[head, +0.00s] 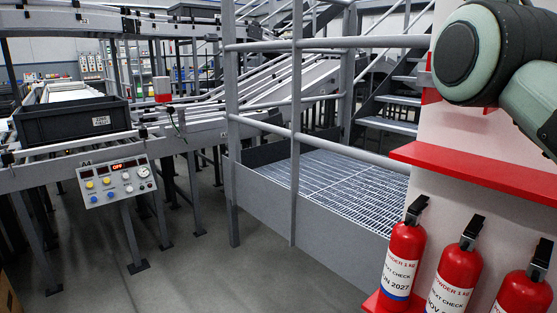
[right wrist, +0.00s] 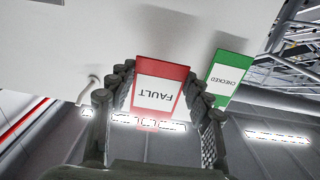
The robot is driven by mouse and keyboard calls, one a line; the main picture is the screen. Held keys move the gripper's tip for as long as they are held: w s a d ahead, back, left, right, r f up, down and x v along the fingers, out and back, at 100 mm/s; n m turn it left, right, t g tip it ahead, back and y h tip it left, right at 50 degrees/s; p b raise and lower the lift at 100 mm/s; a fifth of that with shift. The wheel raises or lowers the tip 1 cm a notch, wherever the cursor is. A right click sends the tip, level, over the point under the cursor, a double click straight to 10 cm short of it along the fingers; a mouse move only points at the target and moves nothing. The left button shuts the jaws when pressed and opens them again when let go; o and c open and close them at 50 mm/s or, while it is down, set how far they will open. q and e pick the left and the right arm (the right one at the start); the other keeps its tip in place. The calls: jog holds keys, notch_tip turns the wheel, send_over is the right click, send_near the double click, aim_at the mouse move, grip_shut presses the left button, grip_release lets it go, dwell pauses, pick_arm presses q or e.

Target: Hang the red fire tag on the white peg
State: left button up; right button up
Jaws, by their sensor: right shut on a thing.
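In the right wrist view, a red tag (right wrist: 163,72) with a white label reading FAULT, seen upside down, is between the fingers of my right gripper (right wrist: 158,78). The gripper is shut on it. A white peg (right wrist: 93,82) sticks out of the white panel (right wrist: 100,25), to the left of the tag and apart from it. It is partly hidden behind the left finger. In the head view my right arm crosses the upper right corner; its gripper, the tag and the peg do not show there. My left gripper is in neither view.
A green tag (right wrist: 228,78) reading CHECKED hangs close to the right finger. In the head view a red shelf (head: 475,172) juts from the white panel above red fire extinguishers (head: 404,255). A grey railing (head: 296,120) and a conveyor with a black crate (head: 72,122) stand to the left.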

jog(key=shift+a+f, duration=0.15)
jog(key=shift+f, duration=0.05)
jog(key=shift+s+a, duration=0.35)
jog(key=shift+a, duration=0.05)
jog(key=shift+s+a, duration=0.15)
jog(key=shift+s+a+b, duration=0.2)
jog(key=shift+a+b, duration=0.05)
jog(key=shift+b, duration=0.05)
